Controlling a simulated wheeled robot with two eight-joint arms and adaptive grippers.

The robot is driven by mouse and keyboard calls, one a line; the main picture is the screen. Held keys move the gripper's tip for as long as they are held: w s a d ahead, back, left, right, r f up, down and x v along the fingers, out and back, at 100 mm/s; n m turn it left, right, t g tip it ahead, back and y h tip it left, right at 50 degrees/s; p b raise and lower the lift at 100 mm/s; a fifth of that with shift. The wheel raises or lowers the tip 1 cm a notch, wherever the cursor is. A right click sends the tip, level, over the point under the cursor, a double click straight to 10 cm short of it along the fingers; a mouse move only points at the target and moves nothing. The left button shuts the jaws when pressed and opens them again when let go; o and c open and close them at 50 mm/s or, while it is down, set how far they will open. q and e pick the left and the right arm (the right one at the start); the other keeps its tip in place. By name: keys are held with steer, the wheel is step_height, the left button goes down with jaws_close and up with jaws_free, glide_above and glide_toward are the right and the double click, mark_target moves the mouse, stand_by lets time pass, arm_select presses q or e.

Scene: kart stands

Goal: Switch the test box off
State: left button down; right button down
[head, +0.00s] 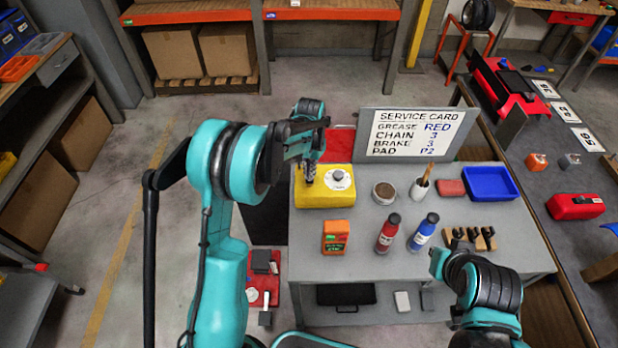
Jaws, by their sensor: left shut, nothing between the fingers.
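The test box, a yellow box (328,198) with a round white dial (339,179) on its top, stands at the left end of the grey service table (360,225). My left gripper (309,180) points down over the left part of the box, left of the dial, shut and empty. I cannot tell whether its tips touch the box. The gripper and wrist hide part of the box's top, and the switch position cannot be made out. My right gripper (439,263) is at the table's front right edge, partly hidden by its arm, and its fingers are unclear.
A service card (413,133) stands behind. A tin (384,192), a cup with a brush (419,188), a red block (451,187) and blue tray (490,184) line the right. An orange box (335,237), red bottle (388,233) and blue bottle (423,232) stand in front.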

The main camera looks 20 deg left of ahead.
arm_select(q)
steer(key=shift+f+b, duration=0.6)
steer(key=shift+f, duration=0.25)
steer(key=shift+r, duration=0.1)
stand_by(0.3)
steer(key=shift+r+p, duration=2.05)
steer(key=shift+r, duration=1.4)
